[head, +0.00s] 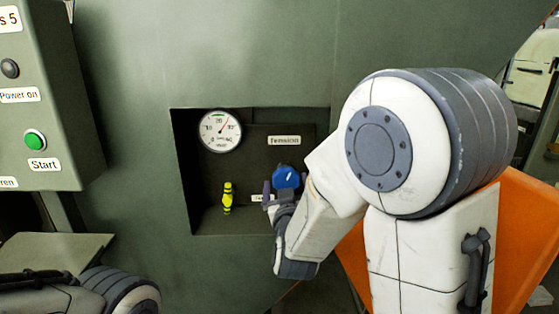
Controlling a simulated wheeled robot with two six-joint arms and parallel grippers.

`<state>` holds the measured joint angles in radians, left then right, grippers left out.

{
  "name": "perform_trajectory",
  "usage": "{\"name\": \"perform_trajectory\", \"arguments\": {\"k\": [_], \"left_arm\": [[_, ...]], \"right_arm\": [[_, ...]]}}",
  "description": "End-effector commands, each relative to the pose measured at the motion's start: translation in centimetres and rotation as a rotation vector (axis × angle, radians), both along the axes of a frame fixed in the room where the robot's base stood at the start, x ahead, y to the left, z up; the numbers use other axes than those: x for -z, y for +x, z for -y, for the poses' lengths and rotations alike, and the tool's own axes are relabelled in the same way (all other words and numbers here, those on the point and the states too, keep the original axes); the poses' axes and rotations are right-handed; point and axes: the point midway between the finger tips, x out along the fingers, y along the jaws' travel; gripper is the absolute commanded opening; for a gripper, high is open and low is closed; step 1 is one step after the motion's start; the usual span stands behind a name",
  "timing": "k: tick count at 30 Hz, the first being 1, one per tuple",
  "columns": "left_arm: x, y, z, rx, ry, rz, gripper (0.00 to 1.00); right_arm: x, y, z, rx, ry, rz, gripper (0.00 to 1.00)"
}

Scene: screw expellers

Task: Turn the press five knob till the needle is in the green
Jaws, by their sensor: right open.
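A round white gauge (220,131) sits in a recess of the green-grey press wall. Its red needle points up and to the right, and seems to lie just right of the short green arc at the top of the dial. A blue knob (286,177) is on the recess's back panel, below and right of the gauge, under a label reading like "Tension". My right gripper (281,194) is open at the knob, with one finger showing at its left. The other finger is mostly hidden, so contact cannot be told. My left gripper is out of view; part of my left arm shows at lower left.
The recess edges (184,170) surround the knob area. A control box (45,110) with a green Start button (34,140) is at left. An orange panel (527,235) is at right.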

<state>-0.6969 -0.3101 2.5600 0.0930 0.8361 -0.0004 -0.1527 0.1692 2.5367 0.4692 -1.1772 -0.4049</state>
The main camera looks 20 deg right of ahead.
Motion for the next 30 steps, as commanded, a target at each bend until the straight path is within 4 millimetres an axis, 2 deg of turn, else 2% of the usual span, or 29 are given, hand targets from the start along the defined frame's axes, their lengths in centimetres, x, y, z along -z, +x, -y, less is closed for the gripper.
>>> {"name": "perform_trajectory", "arguments": {"k": [3,9,20,21,26,27,30], "left_arm": [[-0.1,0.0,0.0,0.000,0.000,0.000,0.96],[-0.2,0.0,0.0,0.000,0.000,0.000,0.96],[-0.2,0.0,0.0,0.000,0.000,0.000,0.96],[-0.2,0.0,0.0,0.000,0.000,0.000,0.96],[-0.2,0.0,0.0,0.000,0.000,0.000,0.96],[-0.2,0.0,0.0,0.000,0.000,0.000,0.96],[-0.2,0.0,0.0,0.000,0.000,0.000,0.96]], "right_arm": [[0.0,2.2,0.8,0.004,0.001,0.001,1.00],[0.0,4.4,1.4,0.002,0.001,0.001,1.00],[0.0,5.0,1.6,0.002,0.000,0.000,1.00],[0.0,5.0,1.6,0.002,0.000,0.000,0.96],[0.0,5.0,1.6,0.002,0.000,0.000,0.35],[0.0,5.0,1.6,0.002,0.000,0.000,0.29],[0.0,5.0,1.5,0.002,0.003,0.001,0.29]]}}
